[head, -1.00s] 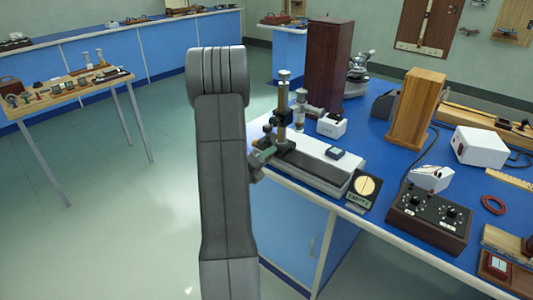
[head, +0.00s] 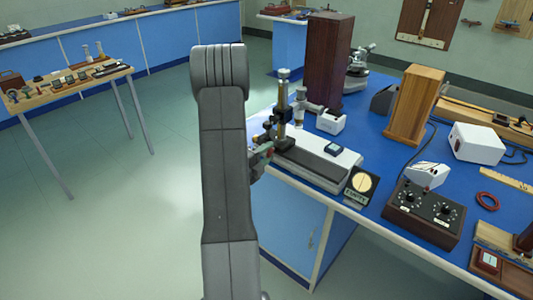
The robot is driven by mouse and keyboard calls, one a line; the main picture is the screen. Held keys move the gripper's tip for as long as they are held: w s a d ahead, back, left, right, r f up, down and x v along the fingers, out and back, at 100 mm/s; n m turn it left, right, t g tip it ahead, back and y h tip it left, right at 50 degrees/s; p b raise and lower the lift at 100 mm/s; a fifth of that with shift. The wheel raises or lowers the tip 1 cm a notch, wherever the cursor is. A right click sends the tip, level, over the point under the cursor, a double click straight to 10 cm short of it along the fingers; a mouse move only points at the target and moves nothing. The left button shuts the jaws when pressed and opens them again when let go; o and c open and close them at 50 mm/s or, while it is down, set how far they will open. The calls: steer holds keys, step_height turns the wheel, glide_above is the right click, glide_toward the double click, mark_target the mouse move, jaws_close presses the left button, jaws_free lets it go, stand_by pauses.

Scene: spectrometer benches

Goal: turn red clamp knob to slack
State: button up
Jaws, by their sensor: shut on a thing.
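A brass and black upright stand (head: 283,105) rises from a long grey instrument base (head: 318,164) at the near left edge of the blue bench. My gripper (head: 265,153) is at the left side of this stand, low by the base, and partly hidden behind my arm. A small spot of red shows at its jaws, which is the red clamp knob (head: 270,152). My gripper is shut on it. Most of the knob and the fingertips are too small or covered to make out.
A dial meter (head: 361,185) stands at the base's right end, beside a dark control box (head: 425,213) with knobs. A tall dark red box (head: 327,62) and a wooden block (head: 414,105) stand behind. Open floor lies left, towards a wooden side table (head: 68,87).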

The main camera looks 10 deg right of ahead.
steer(key=o, duration=1)
steer(key=b+v, duration=0.1)
steer(key=v, duration=1.2)
steer(key=shift+s+a, duration=0.25)
steer(key=shift+a, duration=0.05)
steer(key=p+x, duration=0.1)
steer(key=x, duration=1.2)
steer(key=shift+w+d, duration=0.25)
steer(key=shift+d, duration=0.05)
